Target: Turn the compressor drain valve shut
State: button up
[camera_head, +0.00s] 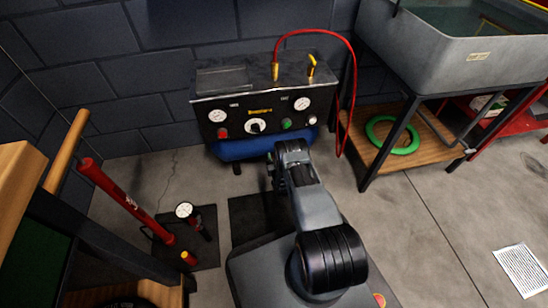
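The compressor (262,104) stands against the block wall. It has a black panel with gauges and knobs, and a blue tank (240,149) beneath. A yellow lever (312,66) stands upright and slightly tilted on its top, right of the brass fitting with the red hose. I cannot tell for certain whether this lever is the drain valve; no other valve shows on the tank, whose lower part is partly hidden by my arm. My arm reaches toward the tank's front. My gripper (272,172) is mostly hidden behind my arm's links, low before the compressor; its fingers cannot be made out.
A red hose (350,75) loops over the compressor's right side. A grey basin (450,50) on a stand with a wooden shelf (385,150) is at right. A red floor pump (125,200) and a wooden bench (20,190) are at left. Floor at right is mostly clear.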

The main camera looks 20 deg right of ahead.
jog(key=shift+w+d, duration=0.1)
jog(key=shift+w, duration=0.35)
jog(key=shift+c, duration=0.4)
grip_shut()
